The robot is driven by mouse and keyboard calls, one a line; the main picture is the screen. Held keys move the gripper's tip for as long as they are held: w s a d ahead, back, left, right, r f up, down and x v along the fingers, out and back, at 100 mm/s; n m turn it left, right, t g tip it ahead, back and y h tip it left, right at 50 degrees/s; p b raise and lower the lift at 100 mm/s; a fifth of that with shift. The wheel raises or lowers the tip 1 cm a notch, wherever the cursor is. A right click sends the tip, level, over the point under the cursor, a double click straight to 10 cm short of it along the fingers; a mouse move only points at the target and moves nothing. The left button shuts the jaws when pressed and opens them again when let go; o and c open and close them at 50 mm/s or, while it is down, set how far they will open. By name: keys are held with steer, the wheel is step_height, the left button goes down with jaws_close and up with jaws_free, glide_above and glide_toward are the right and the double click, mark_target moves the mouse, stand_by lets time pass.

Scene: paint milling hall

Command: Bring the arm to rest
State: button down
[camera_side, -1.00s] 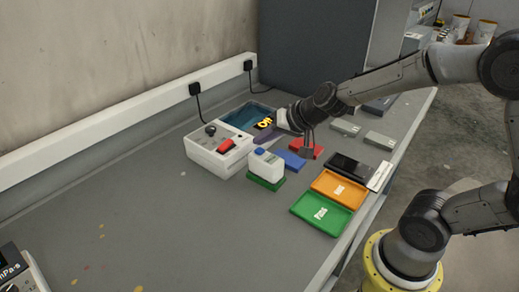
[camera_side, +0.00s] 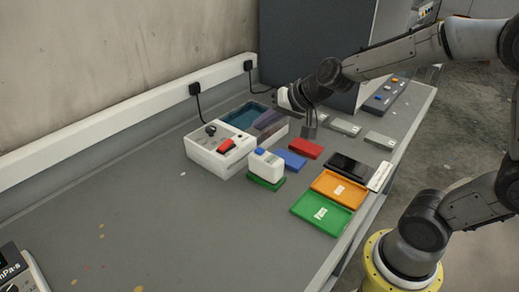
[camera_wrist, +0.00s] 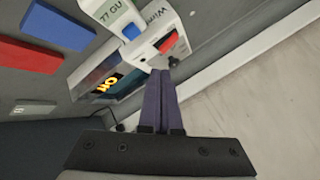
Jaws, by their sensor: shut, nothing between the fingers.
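My gripper (camera_side: 309,132) hangs above the bench behind the red block (camera_side: 306,148), pointing down, apart from the block. In the wrist view my gripper (camera_wrist: 160,74) has its two purple fingers shut together with nothing between them. The grey bench (camera_side: 130,220) lies below, and the fingers are clear of its objects in the side view.
A white machine (camera_side: 205,155) with a red switch stands left of my gripper. A blue block (camera_side: 291,160), an orange tray (camera_side: 325,190) and a green tray (camera_side: 310,207) lie nearby. The bench's left part is mostly clear.

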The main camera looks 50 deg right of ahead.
stand_by(0.3)
steer(key=s+a+r+n, duration=0.4)
steer(key=s+r, duration=0.5)
steer(key=s, duration=0.1)
steer(key=s+d+f+n+g, duration=0.1)
steer(key=s+f+n, duration=0.1)
steer(key=s, duration=0.5)
steer(key=s+d+f+n+g+h, duration=0.1)
steer(key=s+d+f+g, duration=0.1)
steer(key=s+f, duration=0.2)
steer(key=s, duration=0.3)
steer(key=shift+f+n+g, duration=0.3)
steer(key=shift+f+n, duration=0.05)
steer(key=shift+n, duration=0.05)
